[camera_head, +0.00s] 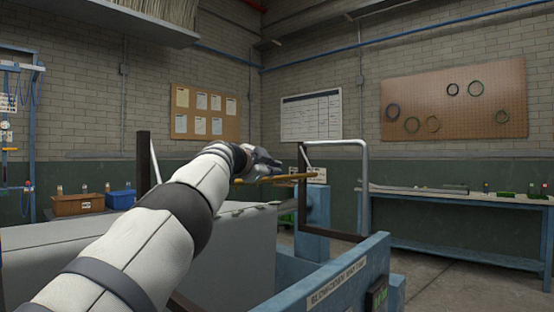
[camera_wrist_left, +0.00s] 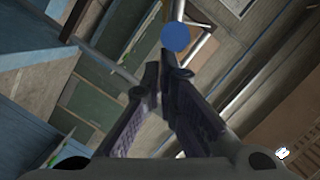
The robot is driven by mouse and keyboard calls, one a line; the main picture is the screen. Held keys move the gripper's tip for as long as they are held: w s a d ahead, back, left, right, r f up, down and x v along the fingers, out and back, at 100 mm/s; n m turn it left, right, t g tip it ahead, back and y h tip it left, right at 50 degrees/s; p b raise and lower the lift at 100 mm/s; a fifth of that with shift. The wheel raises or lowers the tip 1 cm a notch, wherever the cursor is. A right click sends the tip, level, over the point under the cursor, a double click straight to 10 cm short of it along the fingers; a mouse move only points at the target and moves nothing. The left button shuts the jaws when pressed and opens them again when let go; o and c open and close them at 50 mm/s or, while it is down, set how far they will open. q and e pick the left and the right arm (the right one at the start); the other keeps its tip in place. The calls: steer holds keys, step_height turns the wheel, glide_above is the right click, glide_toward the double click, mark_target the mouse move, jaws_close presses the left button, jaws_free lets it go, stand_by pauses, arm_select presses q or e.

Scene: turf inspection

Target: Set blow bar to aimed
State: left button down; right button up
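A thin yellow-orange bar (camera_head: 298,177), which looks like the blow bar, lies nearly level above the blue-framed machine (camera_head: 335,268). My left gripper (camera_head: 268,165) is at the bar's left part, just above or against it; I cannot tell if they touch. In the left wrist view my left gripper (camera_wrist_left: 162,74) has its fingers converged at the tips, with nothing visible held between them. A round blue disc or knob (camera_wrist_left: 175,38) shows just beyond the fingertips, with a pale tube behind it. My right gripper is in neither view.
A grey metal tube frame (camera_head: 364,185) rises at the machine's right. A grey panel (camera_head: 235,262) fills the space below my left arm. A blue workbench (camera_head: 450,208) stands at the right wall. Orange (camera_head: 78,205) and blue (camera_head: 120,199) bins are at the left.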

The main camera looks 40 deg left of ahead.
arm_select(q)
steer(key=a+f+m+b, duration=0.1)
steer(key=a+f, duration=0.4)
steer(key=f, duration=0.1)
steer(key=shift+w+a, duration=0.3)
steer(key=shift+a, duration=0.1)
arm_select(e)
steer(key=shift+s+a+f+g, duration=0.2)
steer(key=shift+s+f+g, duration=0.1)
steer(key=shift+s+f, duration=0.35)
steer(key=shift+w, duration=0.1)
arm_select(q)
steer(key=shift+r, duration=0.1)
